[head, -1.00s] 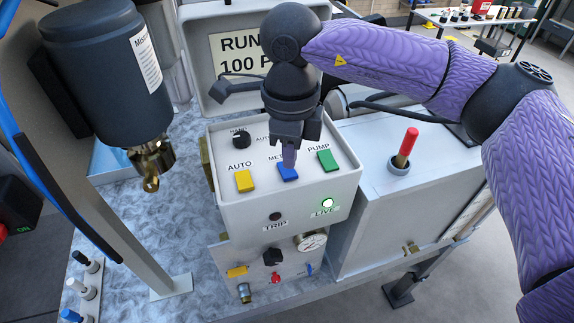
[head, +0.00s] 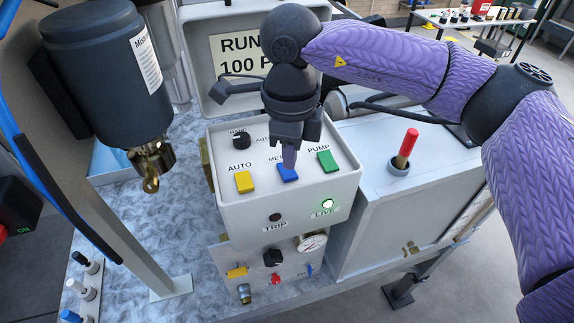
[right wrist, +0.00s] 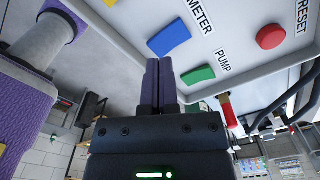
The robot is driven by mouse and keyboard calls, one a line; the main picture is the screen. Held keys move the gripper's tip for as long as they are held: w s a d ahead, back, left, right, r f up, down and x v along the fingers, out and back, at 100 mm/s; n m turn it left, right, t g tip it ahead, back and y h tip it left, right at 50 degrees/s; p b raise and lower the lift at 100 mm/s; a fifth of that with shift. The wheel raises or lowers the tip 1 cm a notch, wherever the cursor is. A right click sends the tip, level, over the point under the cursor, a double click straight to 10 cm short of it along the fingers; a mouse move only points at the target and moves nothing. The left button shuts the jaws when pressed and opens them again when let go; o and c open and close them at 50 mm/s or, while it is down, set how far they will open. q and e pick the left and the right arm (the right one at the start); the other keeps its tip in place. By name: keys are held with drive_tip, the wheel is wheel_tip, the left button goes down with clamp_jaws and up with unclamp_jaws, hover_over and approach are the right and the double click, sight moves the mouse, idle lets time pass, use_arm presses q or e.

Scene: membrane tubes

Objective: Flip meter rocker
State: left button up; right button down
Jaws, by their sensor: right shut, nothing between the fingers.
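The blue meter rocker (head: 288,173) sits on the sloped top of a grey control box (head: 235,209), between the yellow AUTO rocker (head: 244,182) and the green PUMP rocker (head: 327,161). My right gripper (head: 289,160) is shut and empty, pointing down with its fingertips over the far edge of the blue rocker; I cannot tell whether they touch. In the right wrist view the shut fingers (right wrist: 158,75) reach toward the panel, with the blue rocker (right wrist: 169,38) just beyond and the green rocker (right wrist: 198,75) to their right. My left gripper is not in view.
A black selector knob (head: 241,140) stands on the panel's far left. The green LIVE lamp (head: 327,203) is lit on the box front; the TRIP lamp (head: 275,216) is dark. A red-handled lever (head: 407,147) rises at the right. A dark motor housing (head: 105,70) hangs at the left.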

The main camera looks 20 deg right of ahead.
sight(290, 174)
drive_tip(key=shift+f+b, duration=1.2)
drive_tip(key=shift+f, duration=0.05)
idle(0.9)
drive_tip(key=shift+r, duration=0.1)
wheel_tip(290, 174, up, 7)
drive_tip(key=p, duration=0.4)
drive_tip(key=shift+p, duration=0.35)
